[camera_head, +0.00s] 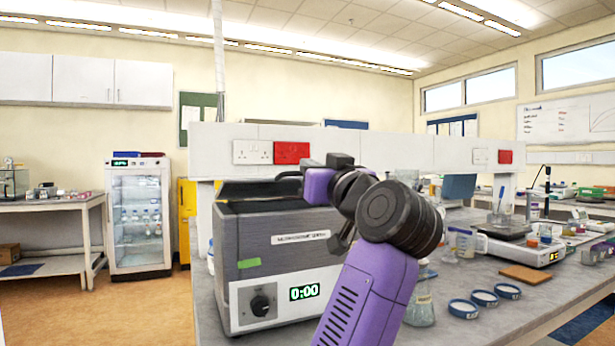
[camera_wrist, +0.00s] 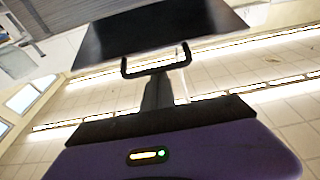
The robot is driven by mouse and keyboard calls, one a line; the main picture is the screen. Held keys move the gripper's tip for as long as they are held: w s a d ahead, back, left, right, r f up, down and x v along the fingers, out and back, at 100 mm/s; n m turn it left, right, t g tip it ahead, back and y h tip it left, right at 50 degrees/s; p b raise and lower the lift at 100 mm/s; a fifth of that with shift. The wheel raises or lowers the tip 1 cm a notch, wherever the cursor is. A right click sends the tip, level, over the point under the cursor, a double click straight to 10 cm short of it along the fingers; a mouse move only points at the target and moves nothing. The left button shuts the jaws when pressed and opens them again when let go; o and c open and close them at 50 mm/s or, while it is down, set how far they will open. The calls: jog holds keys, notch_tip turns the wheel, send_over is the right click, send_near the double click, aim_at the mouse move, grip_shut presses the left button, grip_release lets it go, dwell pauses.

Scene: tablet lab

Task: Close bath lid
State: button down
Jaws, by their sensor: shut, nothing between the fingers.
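The bath (camera_head: 285,262) is a grey box with a dial and a display reading 0:00, on the bench in the head view. Its dark lid (camera_head: 252,189) shows at the top rear and looks raised. In the wrist view the lid (camera_wrist: 160,32) is a dark panel with a black U-shaped handle (camera_wrist: 128,69) on its near edge. My gripper (camera_head: 318,187) is above the right part of the bath in the head view. Its fingers (camera_wrist: 158,88) are shut and empty, and line up with the handle in the wrist view. I cannot tell whether they touch it.
A white wall panel with sockets (camera_head: 252,152) stands close behind the bath. To the right are a flask (camera_head: 420,312), several blue-rimmed dishes (camera_head: 484,298), a brown tile (camera_head: 525,273) and a balance (camera_head: 520,250). Open floor lies left of the bench.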

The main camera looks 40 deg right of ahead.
jog(key=f+b, duration=0.2)
jog(key=s+f+t+b, duration=0.1)
jog(key=f+b, duration=0.1)
jog(key=f, duration=0.1)
jog(key=f+t+b, duration=0.1)
jog(key=f+b, duration=0.1)
jog(key=f, duration=0.1)
jog(key=shift+s+a+f+h, duration=0.15)
jog(key=shift+s+h, duration=0.05)
jog(key=shift+h, duration=0.1)
